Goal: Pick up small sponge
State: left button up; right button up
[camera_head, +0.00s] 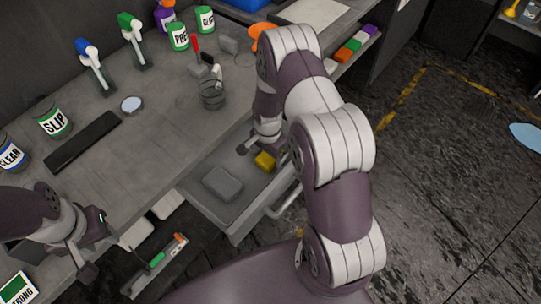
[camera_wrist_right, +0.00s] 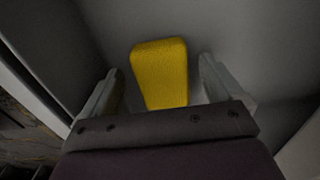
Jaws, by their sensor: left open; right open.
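The small sponge is yellow and lies in an open drawer; it shows in the head view (camera_head: 265,160) and in the right wrist view (camera_wrist_right: 160,72). My right gripper (camera_head: 262,150) reaches down into the drawer at the sponge. In the right wrist view the gripper (camera_wrist_right: 163,92) is open, with one finger on each side of the sponge and a gap to each. Whether it touches the sponge cannot be told. My left gripper (camera_head: 92,250) is open and empty at the lower left, near the bench front.
The open drawer (camera_head: 205,212) also holds a larger grey sponge-like block (camera_head: 222,184). The bench top (camera_head: 150,150) carries spray bottles, labelled jars, a wire cup (camera_head: 212,95) and a black bar (camera_head: 84,141). A lower tray with tools (camera_head: 155,262) is beside the drawer.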

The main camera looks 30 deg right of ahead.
aim_at(268, 157)
jog(key=shift+w+f, duration=0.15)
jog(key=shift+f, duration=0.55)
jog(key=c, duration=1)
notch_tip(268, 157, up, 10)
jog(key=shift+r, duration=0.1)
jog(key=shift+o, duration=0.2)
